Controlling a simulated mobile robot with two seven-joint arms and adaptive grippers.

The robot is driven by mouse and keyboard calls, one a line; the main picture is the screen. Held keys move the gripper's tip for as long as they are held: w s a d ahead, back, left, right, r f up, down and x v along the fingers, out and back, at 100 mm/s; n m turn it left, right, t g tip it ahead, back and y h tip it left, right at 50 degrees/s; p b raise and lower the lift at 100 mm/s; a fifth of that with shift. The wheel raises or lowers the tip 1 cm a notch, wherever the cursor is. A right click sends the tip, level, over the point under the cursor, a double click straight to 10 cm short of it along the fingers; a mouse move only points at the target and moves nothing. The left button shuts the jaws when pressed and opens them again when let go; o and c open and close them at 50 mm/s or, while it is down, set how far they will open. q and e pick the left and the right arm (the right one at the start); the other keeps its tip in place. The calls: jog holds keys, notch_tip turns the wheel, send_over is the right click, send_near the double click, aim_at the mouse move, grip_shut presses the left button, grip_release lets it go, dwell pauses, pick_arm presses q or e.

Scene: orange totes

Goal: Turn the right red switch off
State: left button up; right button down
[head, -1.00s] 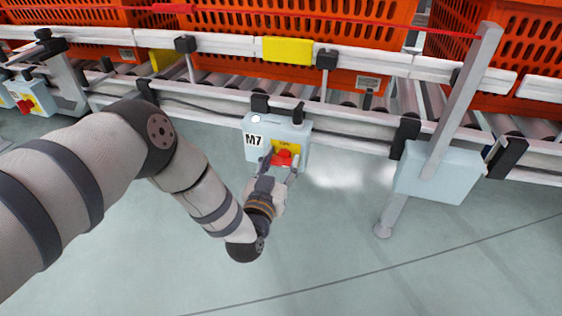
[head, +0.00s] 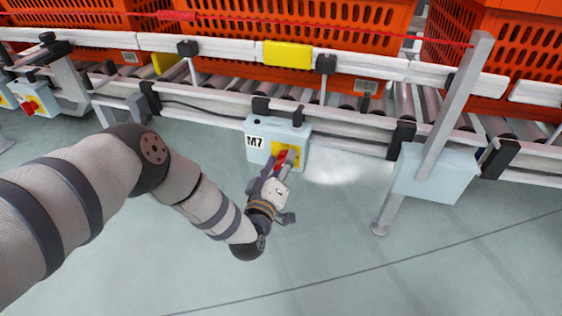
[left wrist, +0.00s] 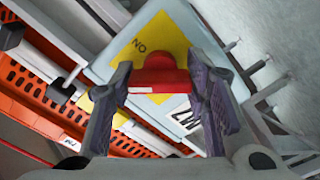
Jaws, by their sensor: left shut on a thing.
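The right red switch (head: 286,156) sits on a yellow plate on the light blue M7 box (head: 291,133), below the conveyor rail. Its knob stands roughly upright in the head view, partly hidden by my fingers. My left gripper (head: 282,165) is shut on this switch, its wrist rolled. In the left wrist view, my left gripper (left wrist: 160,76) has one finger on each side of the red knob (left wrist: 159,73), with the yellow plate (left wrist: 150,50) behind it. Another red switch (head: 30,106) is at the far left. My right gripper is not in view.
A conveyor with white rails (head: 225,49) and orange totes (head: 290,17) runs across the back. A light blue box (head: 436,174) and a slanted grey post (head: 457,95) stand to the right. The floor in front is open.

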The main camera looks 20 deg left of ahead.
pick_arm(q)
jog(key=n, duration=0.4)
jog(key=shift+n, duration=0.3)
jog(key=shift+d+n, duration=0.1)
jog(key=shift+n, duration=1.8)
jog(key=o, duration=1.2)
jog(key=shift+c, duration=0.2)
jog(key=s, duration=1.2)
jog(key=shift+d, duration=0.4)
